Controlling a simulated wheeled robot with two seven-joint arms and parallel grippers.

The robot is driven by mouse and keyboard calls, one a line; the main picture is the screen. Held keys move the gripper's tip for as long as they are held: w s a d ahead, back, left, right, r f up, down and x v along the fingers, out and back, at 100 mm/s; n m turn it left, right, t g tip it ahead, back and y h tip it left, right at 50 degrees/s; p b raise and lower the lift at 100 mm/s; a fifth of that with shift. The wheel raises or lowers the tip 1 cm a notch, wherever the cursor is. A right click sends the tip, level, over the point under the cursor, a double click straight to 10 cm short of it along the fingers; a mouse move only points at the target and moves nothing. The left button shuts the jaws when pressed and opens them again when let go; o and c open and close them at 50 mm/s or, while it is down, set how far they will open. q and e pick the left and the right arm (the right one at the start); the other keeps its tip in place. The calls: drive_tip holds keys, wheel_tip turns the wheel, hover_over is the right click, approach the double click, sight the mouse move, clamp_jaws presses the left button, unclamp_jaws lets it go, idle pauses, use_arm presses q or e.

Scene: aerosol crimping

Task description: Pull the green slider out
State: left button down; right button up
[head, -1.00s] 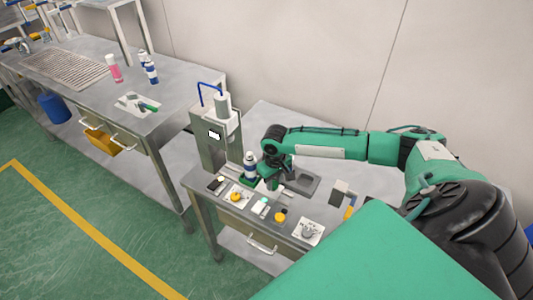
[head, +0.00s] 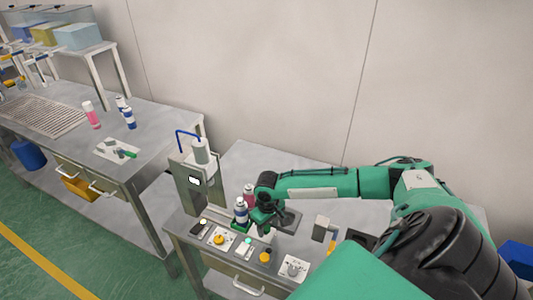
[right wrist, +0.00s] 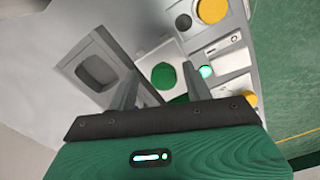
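The green slider (head: 239,226) shows as a green base under a white and blue can (head: 241,211) in front of the crimping machine. My right gripper (head: 262,222) is low beside the can, on its right. In the right wrist view its fingers (right wrist: 160,92) are apart, with a round green piece (right wrist: 163,76) seen between them. I cannot tell whether the fingers touch it. Part of the slider is hidden by the can and my gripper. My left gripper is not in view.
Along the front edge are a yellow button (head: 219,239), a lit green lamp (head: 248,240) and a yellow knob (head: 265,256). A grey block (head: 320,229) stands to the right.

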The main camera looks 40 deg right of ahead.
drive_tip(key=shift+w+r, duration=0.1)
drive_tip(key=shift+r, duration=0.25)
wheel_tip(320, 180, up, 13)
drive_tip(key=b, duration=0.2)
drive_tip(key=shift+b, duration=0.35)
